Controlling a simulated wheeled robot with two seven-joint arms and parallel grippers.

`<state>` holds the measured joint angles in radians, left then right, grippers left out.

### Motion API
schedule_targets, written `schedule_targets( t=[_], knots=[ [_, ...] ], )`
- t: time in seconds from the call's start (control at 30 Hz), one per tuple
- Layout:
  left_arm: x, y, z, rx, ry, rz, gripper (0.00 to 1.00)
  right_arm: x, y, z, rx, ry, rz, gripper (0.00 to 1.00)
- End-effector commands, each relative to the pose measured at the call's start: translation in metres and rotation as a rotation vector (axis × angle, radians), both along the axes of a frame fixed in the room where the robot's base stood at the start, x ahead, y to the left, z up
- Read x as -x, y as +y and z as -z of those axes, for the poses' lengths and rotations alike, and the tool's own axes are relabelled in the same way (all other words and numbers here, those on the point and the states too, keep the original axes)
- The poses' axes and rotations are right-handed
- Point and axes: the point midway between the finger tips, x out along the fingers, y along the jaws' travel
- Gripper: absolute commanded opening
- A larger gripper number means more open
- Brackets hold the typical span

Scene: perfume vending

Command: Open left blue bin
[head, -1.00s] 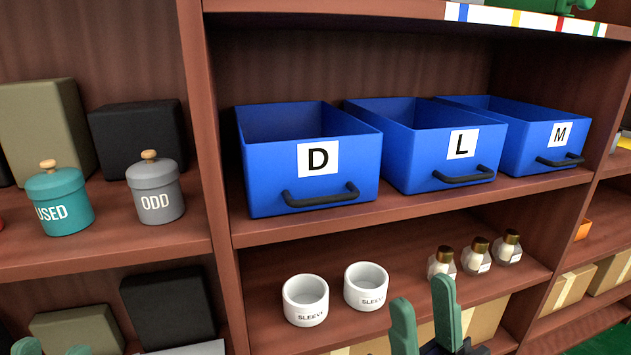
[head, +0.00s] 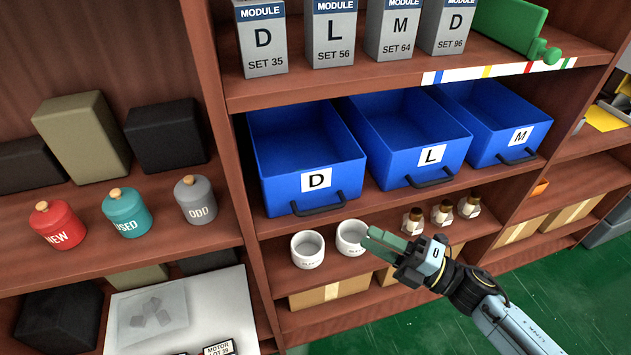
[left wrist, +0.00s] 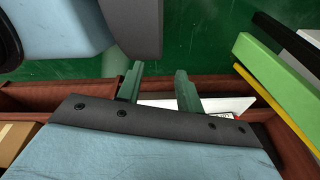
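The left blue bin (head: 282,188) is open-topped, has a white D label and a dark front handle (head: 320,208). It sits on the middle shelf of the right bay, its inside seen from above and empty. My right gripper (head: 368,238) is in front of the shelves, below and right of that handle and apart from it. Its two green fingers show nearly side-on with a small gap and nothing between them. My left gripper (left wrist: 158,88) shows only in the left wrist view, its fingers apart and empty; that view shows no blue bin.
Blue bins L (head: 398,165) and M (head: 488,150) stand right of bin D. White cups (head: 307,249) and small bottles (head: 441,212) are on the shelf below. Module boxes (head: 262,45) stand above. A wooden upright (head: 228,165) borders bin D on the left.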

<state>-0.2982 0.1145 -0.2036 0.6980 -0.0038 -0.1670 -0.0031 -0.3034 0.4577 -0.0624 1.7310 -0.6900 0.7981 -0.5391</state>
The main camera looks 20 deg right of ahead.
Motion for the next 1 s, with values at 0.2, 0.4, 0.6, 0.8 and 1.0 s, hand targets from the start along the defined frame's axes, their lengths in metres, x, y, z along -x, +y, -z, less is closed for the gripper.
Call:
schedule_targets(
  t=[0.2,0.4,0.6,0.8,1.0],
  knots=[
    [0.046,0.014,-0.006,-0.034,0.131,-0.011,0.36,-0.005,-0.011,0.000,0.079,0.001,0.021,0.33],
    [0.048,0.012,-0.006,-0.032,0.134,-0.012,0.36,-0.024,0.009,-0.004,0.078,-0.004,0.021,0.33],
    [0.047,0.010,-0.008,-0.028,0.133,-0.013,0.36,-0.053,0.041,-0.009,0.077,-0.003,0.021,0.33],
    [0.047,0.008,-0.010,-0.026,0.131,-0.014,0.36,-0.077,0.068,-0.014,0.076,-0.002,0.019,0.33],
    [0.047,0.008,-0.010,-0.026,0.131,-0.014,0.36,-0.090,0.082,-0.015,0.076,0.001,0.021,0.33]
  ],
)
